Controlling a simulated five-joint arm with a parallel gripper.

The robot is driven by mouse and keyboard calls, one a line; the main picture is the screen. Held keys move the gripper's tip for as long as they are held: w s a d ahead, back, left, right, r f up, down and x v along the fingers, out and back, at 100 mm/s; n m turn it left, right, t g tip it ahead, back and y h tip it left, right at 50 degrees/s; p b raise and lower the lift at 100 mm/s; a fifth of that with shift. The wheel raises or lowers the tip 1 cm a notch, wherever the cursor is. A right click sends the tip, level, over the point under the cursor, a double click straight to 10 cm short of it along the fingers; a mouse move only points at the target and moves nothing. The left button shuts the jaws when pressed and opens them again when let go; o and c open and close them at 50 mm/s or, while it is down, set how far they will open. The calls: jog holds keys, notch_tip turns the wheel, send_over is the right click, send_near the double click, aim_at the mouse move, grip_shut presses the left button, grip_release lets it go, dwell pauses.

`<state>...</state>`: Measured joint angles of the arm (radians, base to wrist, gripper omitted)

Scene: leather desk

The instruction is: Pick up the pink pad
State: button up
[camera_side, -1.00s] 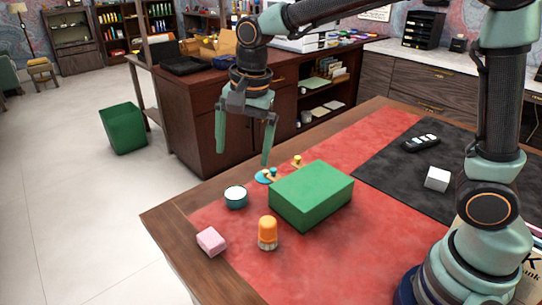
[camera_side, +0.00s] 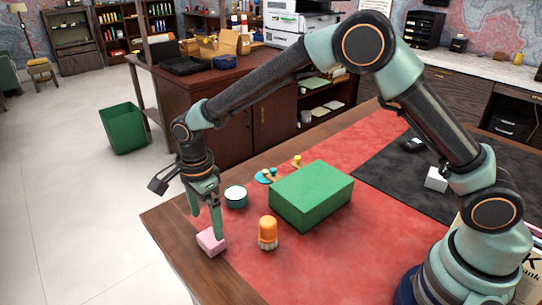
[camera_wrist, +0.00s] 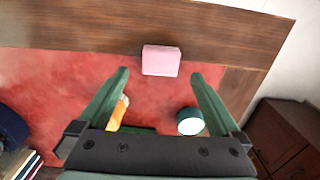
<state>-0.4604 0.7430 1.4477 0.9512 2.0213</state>
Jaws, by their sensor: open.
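The pink pad (camera_side: 211,242) is a small pink block near the front left corner of the desk, at the edge of the red leather. In the wrist view the pink pad (camera_wrist: 161,60) lies ahead of the fingertips, between their lines and apart from them. My gripper (camera_side: 206,222) is open and points down, just over the pad in the side view. In the wrist view my gripper (camera_wrist: 160,75) has its two green fingers spread with nothing held between them.
An orange-topped brush (camera_side: 268,233) stands right of the pad. A teal round pot (camera_side: 236,197) and a large green box (camera_side: 311,195) are behind. The wooden desk edge (camera_side: 165,233) runs close on the left. A white cube (camera_side: 436,180) lies farther right.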

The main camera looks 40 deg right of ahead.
aim_at(210, 237)
jog(key=shift+d+f, duration=0.1)
jog(key=shift+f, duration=2.7)
jog(key=c, duration=1.3)
